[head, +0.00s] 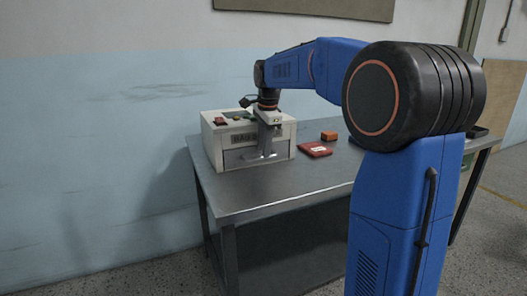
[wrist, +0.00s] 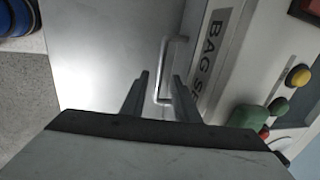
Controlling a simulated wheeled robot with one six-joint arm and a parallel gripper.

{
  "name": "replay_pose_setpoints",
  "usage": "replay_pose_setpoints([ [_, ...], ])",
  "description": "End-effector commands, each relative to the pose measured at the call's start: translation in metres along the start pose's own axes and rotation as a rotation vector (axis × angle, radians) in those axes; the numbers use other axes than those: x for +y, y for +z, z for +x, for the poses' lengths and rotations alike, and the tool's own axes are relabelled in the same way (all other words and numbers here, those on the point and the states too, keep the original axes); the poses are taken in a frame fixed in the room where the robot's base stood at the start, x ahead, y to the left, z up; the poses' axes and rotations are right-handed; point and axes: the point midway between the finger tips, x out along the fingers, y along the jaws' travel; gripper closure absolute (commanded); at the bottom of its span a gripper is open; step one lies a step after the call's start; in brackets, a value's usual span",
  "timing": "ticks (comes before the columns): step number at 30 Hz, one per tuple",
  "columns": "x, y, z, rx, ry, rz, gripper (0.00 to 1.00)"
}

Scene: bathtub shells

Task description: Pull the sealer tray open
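The bag sealer (head: 212,147) is a pale box with a dark label panel, standing on the left end of the metal table. Its tray front (head: 234,159) is low on the near face and looks flush with the body. My gripper (head: 262,156) points down in front of that face and hides part of it. In the wrist view my gripper (wrist: 161,75) is open, and the tray's U-shaped metal handle (wrist: 163,70) lies between its two fingers. Gaps show beside the handle; contact with either finger cannot be told. The handle's lower end is close to my gripper's body.
The metal table (head: 255,200) is clear in front of the sealer. Coloured buttons, such as a yellow one (wrist: 298,76), sit on the sealer. The wall (head: 110,130) is behind.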

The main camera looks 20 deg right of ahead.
Motion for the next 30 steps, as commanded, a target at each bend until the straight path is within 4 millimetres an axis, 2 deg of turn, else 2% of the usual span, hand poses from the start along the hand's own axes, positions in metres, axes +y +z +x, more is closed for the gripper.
replay_pose_setpoints([
  [6, 0.000, 0.000, 0.015, 0.000, 0.000, 0.000, 0.72],
  [15, 0.000, 0.000, 0.017, 0.000, 0.000, 0.000, 0.72],
  [16, 0.000, 0.000, 0.017, 0.000, 0.000, 0.000, 0.77],
  [19, 0.000, 0.000, 0.017, 0.000, 0.000, 0.000, 1.00],
  [26, 0.001, 0.000, 0.016, 0.000, 0.000, 0.000, 1.00],
  [30, 0.009, 0.000, 0.015, 0.000, 0.000, 0.000, 1.00],
])
